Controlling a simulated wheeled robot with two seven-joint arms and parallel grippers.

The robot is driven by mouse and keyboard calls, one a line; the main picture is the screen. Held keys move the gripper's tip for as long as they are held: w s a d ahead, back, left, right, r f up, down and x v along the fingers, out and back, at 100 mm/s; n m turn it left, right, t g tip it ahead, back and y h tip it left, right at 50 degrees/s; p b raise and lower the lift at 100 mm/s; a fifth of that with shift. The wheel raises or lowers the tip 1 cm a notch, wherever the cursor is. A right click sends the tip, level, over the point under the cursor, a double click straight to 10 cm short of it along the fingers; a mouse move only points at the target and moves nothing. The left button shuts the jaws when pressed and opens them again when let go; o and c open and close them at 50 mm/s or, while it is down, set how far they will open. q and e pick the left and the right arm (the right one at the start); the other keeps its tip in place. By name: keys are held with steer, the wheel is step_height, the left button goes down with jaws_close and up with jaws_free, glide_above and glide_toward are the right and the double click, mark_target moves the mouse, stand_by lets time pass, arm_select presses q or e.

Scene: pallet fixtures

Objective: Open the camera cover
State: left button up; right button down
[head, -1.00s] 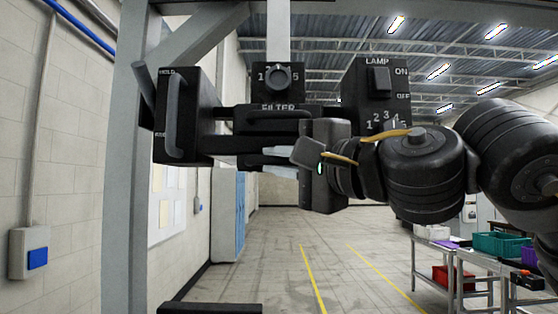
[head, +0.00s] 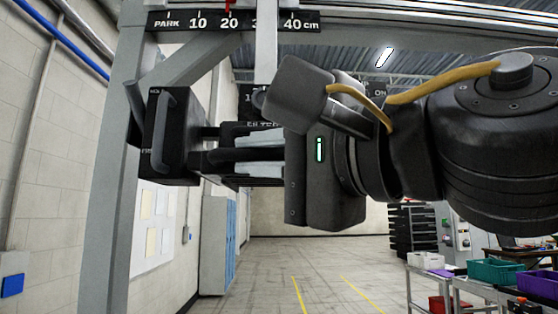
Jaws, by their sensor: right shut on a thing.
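The camera unit is a black fixture hanging from a light post, with a FILTER label partly hidden behind my right gripper. A dark horizontal handle (head: 240,129) runs across its lower front and seems to belong to the cover. My right gripper (head: 222,155) comes in from the right with its fingers pointing left, shut at this handle. The exact contact is hidden by the fingers and the gripper body. A black box (head: 173,140) with an upright handle hangs at the left end of the fixture. My left gripper is not in view.
A scale rail (head: 232,21) marked PARK to 40 cm crosses above. A grey upright post (head: 112,200) stands at the left. The LAMP box is mostly hidden behind my right arm. Carts with coloured bins (head: 495,271) stand at the lower right. The floor below is clear.

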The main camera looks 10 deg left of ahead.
steer(key=c, duration=1.5)
jaws_free()
steer(key=shift+s, duration=0.1)
steer(key=shift+o, duration=0.2)
steer(key=shift+d, duration=0.15)
steer(key=shift+s+d+f+b, duration=0.2)
steer(key=shift+d+b, duration=0.05)
steer(key=shift+b, duration=0.1)
steer(key=b+v, duration=0.3)
steer(key=v, duration=0.7)
steer(key=shift+b, duration=0.4)
